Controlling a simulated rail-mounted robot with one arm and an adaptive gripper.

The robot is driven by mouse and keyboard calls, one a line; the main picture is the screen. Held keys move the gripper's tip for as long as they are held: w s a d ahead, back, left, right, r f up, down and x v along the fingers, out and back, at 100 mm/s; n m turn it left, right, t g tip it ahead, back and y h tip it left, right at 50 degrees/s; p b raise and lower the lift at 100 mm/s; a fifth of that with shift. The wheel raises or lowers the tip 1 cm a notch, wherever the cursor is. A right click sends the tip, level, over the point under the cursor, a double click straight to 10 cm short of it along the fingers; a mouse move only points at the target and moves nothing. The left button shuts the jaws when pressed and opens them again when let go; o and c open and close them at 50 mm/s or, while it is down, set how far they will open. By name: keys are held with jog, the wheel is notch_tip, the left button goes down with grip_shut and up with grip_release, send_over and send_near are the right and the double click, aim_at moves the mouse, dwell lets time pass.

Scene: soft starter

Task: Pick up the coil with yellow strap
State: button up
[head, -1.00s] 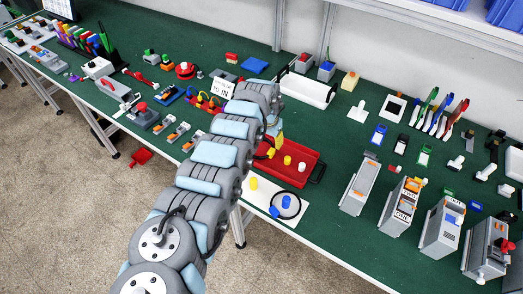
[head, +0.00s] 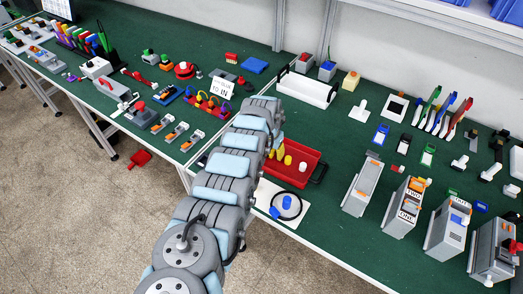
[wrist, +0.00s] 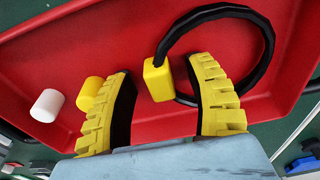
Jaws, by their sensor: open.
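The coil with yellow strap is a black ring (wrist: 273,50) with a yellow block-like strap (wrist: 157,80) around its left side. It lies in the red tray (wrist: 35,65) in the wrist view. My gripper (wrist: 160,69), with yellow ribbed fingers, is open over the tray. The yellow strap shows between the fingers, and the ring runs behind the right finger. No grip on the coil shows. In the head view my arm hides the coil and most of the gripper; the red tray (head: 313,157) shows beside it.
A yellow cylinder (wrist: 89,91) and a white cylinder (wrist: 47,105) lie in the tray by the left finger. A white sheet (head: 268,189) with a black ring and blue pieces lies in front. Grey modules (head: 362,188) stand to the right.

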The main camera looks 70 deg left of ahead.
grip_shut()
dwell(0.3)
